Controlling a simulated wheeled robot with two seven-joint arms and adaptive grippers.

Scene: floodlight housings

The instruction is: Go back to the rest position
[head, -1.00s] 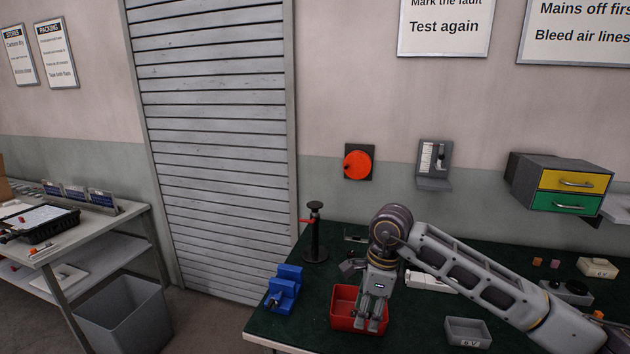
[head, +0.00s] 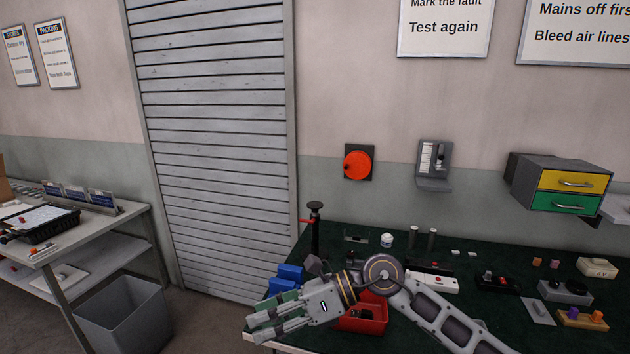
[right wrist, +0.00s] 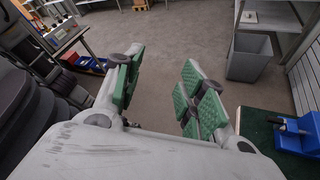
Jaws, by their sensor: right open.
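My right gripper (head: 270,321) reaches in from the lower right in the head view. It points left, over the front left corner of the green-topped bench (head: 345,225). In the right wrist view its green-padded fingers (right wrist: 158,95) stand apart with only floor seen between them. The gripper is open and empty. A red bin (head: 372,318) sits behind and right of it, partly hidden by my wrist, with dark items inside. My left gripper is not in view.
A blue vise (head: 289,272) is partly hidden behind my gripper. A black stand (head: 315,232) rises at the bench's left end. Small blocks and boxes lie on the right. A grey waste bin (head: 124,318) stands on the floor before a side table (head: 95,230).

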